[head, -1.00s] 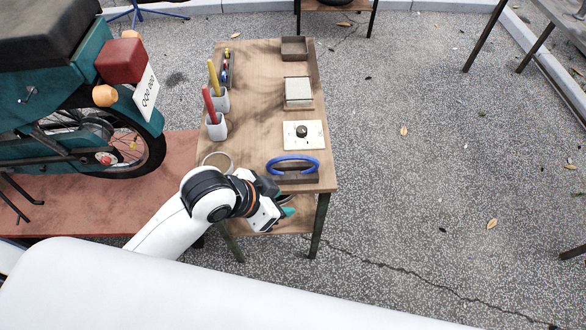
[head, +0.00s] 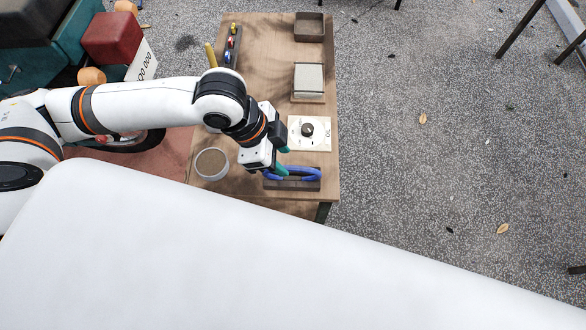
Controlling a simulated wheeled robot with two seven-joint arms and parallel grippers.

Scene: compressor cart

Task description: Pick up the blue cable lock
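The blue cable lock (head: 306,174) lies as a curved loop at a dark brown block or tray (head: 299,185) near the front right of the wooden table. My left gripper (head: 284,161) is just above the left end of the lock, with its teal fingertips pointing right. One fingertip overlaps the lock in the picture; I cannot tell whether it touches. The fingers look apart. The gripper and wrist hide part of the lock's left side. My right gripper is not in view.
A round cup (head: 212,163) stands left of the lock. Behind the lock are a white plate with a dark knob (head: 308,130), a grey box (head: 308,82) and a brown tray (head: 309,27).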

